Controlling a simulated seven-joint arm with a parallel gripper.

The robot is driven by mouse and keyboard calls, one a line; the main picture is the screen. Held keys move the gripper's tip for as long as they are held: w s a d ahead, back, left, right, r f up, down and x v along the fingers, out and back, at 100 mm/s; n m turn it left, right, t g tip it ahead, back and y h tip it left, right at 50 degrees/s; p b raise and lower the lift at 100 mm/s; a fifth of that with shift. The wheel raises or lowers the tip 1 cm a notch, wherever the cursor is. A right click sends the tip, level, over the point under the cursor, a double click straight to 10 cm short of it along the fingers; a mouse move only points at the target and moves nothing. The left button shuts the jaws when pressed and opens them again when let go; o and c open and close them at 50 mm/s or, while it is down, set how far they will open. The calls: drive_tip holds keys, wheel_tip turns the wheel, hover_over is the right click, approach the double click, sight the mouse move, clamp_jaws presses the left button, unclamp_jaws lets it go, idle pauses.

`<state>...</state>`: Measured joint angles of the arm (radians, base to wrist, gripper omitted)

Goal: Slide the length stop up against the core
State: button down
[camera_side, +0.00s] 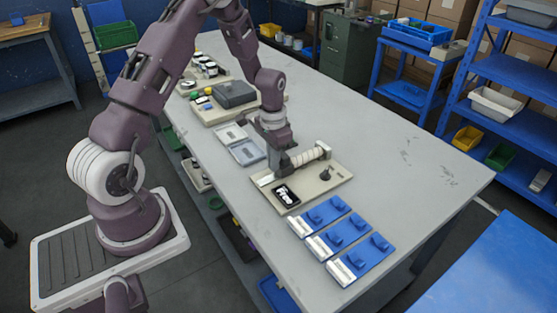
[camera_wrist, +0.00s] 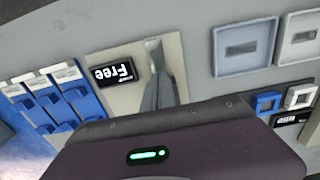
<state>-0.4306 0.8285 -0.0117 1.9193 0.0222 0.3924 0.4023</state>
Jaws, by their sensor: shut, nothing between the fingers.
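A beige base plate (camera_side: 308,190) lies on the table and carries a cream ribbed roll (camera_side: 307,157) on a horizontal axis, which I take for the core. A black display reading "Free" (camera_side: 285,194) sits at its front left; it also shows in the wrist view (camera_wrist: 118,71). My gripper (camera_side: 282,173) is shut and empty, pointing down over the plate at the roll's left end. In the wrist view the grey fingers (camera_wrist: 153,48) are together above the plate (camera_wrist: 128,103). I cannot pick out the length stop clearly; my gripper may hide it. Whether anything touches the roll's left end is hidden.
A dark knob (camera_side: 326,173) stands upright on the plate, right of the display. Several blue fixtures with white labels (camera_side: 342,240) lie in front of the plate. Grey square trays (camera_side: 246,151) lie behind it. The table's right side (camera_side: 410,165) is clear.

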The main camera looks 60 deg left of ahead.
drive_tip(key=s+d+r+t, duration=0.1)
drive_tip(key=d+r, duration=0.1)
drive_tip(key=r, duration=0.6)
drive_tip(key=s+d+r, duration=0.1)
drive_tip(key=d+r, duration=0.1)
drive_tip(key=r, duration=0.6)
drive_tip(key=s+d+r+t, duration=0.2)
drive_tip(key=s+d+r, duration=0.45)
drive_tip(key=r, duration=0.25)
drive_tip(key=s+d+r+t, duration=0.1)
drive_tip(key=s+d, duration=0.1)
drive_tip(key=s, duration=0.5)
drive_tip(key=s+d+r+t, duration=0.1)
drive_tip(key=s+d+r, duration=0.1)
drive_tip(key=s, duration=0.4)
drive_tip(key=shift+s+d+t, duration=0.3)
drive_tip(key=shift+s+d, duration=0.1)
drive_tip(key=shift+d, duration=0.45)
